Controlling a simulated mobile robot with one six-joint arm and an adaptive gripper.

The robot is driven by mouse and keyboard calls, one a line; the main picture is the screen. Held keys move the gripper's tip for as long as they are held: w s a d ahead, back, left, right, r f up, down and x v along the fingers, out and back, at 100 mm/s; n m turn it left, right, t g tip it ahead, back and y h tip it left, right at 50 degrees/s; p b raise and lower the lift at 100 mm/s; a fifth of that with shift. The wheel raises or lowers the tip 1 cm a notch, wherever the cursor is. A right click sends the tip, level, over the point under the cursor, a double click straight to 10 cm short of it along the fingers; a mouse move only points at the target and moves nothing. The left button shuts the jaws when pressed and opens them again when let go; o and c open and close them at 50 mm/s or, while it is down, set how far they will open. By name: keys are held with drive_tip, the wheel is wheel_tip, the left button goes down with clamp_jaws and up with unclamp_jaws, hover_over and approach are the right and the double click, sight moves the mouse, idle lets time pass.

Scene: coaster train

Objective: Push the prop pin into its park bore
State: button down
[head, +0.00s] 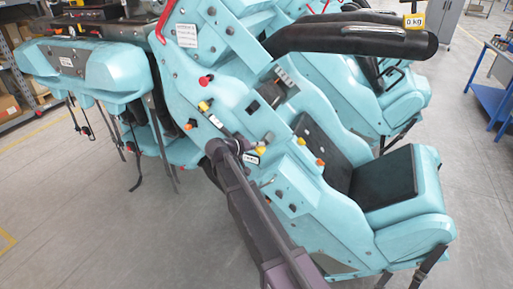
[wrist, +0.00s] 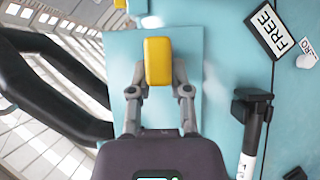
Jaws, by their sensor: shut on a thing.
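My gripper (wrist: 160,76) is shut on a yellow block-shaped grip (wrist: 158,58) in the wrist view, one finger on each side. This may be the head of the prop pin, but its shaft is hidden. The grip stands in front of a teal panel (wrist: 212,95). In the head view my gripper (head: 249,146) is at the side of the teal coaster car, with a bit of yellow (head: 262,150) at its tip. I cannot make out the park bore. A sign reading FREE (wrist: 271,29) is at the upper right of the wrist view.
A black bracket with a white cylinder (wrist: 249,148) is right of my gripper in the wrist view. In the head view, a red knob (head: 206,80) and another yellow knob (head: 204,106) sit on the car. A thick black bar (head: 350,39) crosses above the seats.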

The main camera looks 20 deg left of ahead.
drive_tip(key=shift+w, duration=0.75)
drive_tip(key=shift+c, duration=2.4)
unclamp_jaws()
drive_tip(key=shift+s, duration=0.15)
drive_tip(key=s, duration=1.1)
drive_tip(key=shift+s+a, duration=0.25)
drive_tip(key=shift+a, duration=0.15)
